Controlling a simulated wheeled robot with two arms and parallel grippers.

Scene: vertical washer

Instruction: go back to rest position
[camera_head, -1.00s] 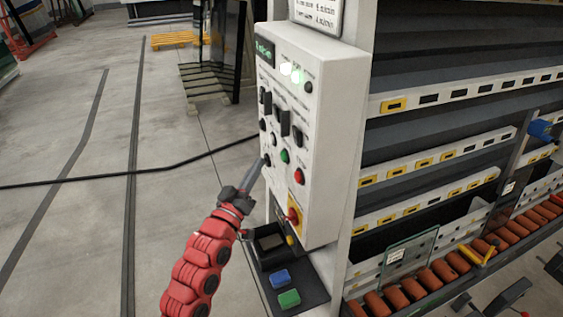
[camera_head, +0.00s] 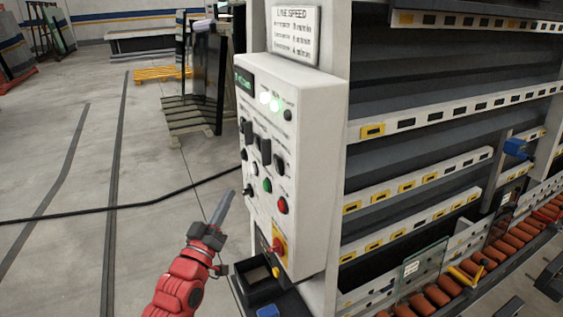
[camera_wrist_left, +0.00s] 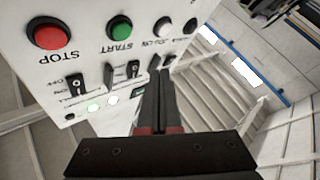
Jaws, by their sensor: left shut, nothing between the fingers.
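My left gripper (camera_head: 222,208) is on a red arm that comes in from the bottom in the head view. Its fingers are together and empty, pointing up beside the lower left edge of the white control panel (camera_head: 292,150). In the left wrist view my left gripper (camera_wrist_left: 158,90) also shows shut, in front of the panel face. The panel carries a green start button (camera_wrist_left: 119,25), a red stop button (camera_wrist_left: 48,36) and several black switches. Two lights on it glow white-green. I cannot tell whether the fingertips touch the panel. My right gripper is not in view.
The washer frame (camera_head: 400,130) with orange rollers (camera_head: 437,296) stands to the right. A small black tray (camera_head: 262,287) sits below the panel. A black cable (camera_head: 150,207) crosses the floor. The floor (camera_head: 70,270) at the left is open.

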